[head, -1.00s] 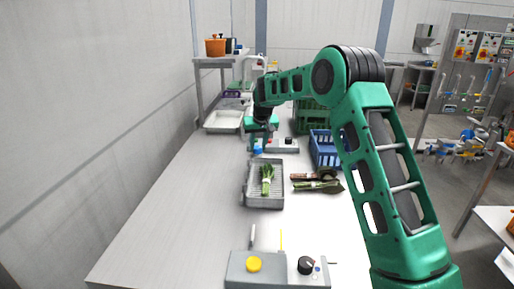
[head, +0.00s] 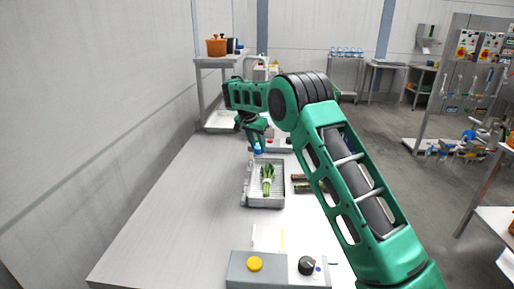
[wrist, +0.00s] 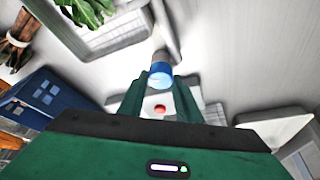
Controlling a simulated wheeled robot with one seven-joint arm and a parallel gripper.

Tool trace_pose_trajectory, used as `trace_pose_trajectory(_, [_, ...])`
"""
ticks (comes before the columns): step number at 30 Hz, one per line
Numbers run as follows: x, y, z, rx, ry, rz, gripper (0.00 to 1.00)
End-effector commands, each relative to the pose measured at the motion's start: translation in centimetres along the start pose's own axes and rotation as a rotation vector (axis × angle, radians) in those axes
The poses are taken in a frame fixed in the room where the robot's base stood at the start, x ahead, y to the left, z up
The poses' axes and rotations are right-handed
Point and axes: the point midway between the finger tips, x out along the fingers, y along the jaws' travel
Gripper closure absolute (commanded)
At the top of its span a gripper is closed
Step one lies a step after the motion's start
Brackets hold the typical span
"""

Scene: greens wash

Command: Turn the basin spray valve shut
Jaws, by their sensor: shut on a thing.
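A blue knob (head: 258,149), which looks like the spray valve's handle, stands at the far end of the grey ribbed tray. In the wrist view the blue knob (wrist: 160,76) sits between the fingertips, on a pale stem. My gripper (head: 256,142) reaches down to it from above. In the wrist view my gripper (wrist: 160,88) is shut on the knob. The ribbed tray (head: 248,194) holds leafy greens (head: 267,178) with white stems. I cannot tell the valve's angle.
A grey box with a red button (wrist: 160,108) is close under my gripper. A white basin (head: 220,121) is further back. A control box (head: 278,270) with a yellow button is at the front. The left counter is clear.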

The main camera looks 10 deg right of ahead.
Motion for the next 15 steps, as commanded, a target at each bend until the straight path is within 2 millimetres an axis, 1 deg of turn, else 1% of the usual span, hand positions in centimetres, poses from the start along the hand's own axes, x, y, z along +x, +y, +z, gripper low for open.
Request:
trace_pose_trajectory(1, [-0.2,-0.37,-0.02,0.013,0.004,-0.001,0.92])
trace_pose_trajectory(8, [-0.22,-0.44,-0.02,0.06,0.004,0.017,0.92])
trace_pose_trajectory(15, [-0.32,-0.54,0.01,0.067,0.004,0.019,0.92])
